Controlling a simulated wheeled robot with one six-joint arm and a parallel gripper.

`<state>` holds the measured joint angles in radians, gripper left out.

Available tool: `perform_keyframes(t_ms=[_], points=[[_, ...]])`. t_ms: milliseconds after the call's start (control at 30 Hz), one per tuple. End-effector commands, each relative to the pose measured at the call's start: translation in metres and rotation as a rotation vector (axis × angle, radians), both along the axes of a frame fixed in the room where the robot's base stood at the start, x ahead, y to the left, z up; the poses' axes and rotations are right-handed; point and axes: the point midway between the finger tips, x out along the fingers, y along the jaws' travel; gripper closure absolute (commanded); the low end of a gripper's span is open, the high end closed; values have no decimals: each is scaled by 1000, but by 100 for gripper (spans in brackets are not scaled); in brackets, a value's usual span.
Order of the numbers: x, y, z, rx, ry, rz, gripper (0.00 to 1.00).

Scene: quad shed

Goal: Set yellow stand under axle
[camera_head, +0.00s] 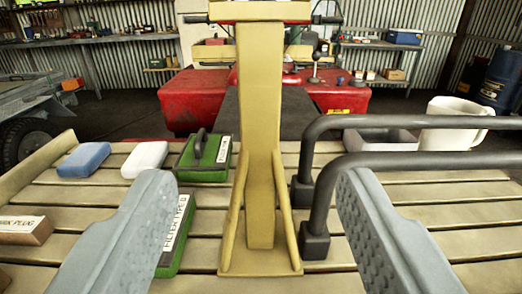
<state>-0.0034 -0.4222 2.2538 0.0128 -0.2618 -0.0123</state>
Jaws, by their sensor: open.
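A yellow stand (260,110) stands upright on a slatted wooden bench, in the middle of the view. It has a square foot, slanted braces and a wide flat top. My gripper (260,215) is open, with one grey finger on each side of the stand's lower part and a gap between them and it. I cannot tell whether the fingers reach as far as the stand. A red quad (190,100) is behind the bench, partly hidden by the stand. Its axle cannot be made out.
Black bent bars (400,159) stand close on the stand's right. Green boxes (206,160), a white block (146,159), a blue block (84,159) and a brown box (24,230) lie on the left. A white mug (455,125) and a pale tray (378,141) are at the back right.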

Motion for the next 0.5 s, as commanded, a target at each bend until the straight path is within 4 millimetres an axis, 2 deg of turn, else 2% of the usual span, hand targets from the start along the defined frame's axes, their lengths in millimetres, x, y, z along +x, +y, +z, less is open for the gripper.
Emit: perform_keyframes(t_ms=[500], points=[[68,0,0,0,2,0,44]])
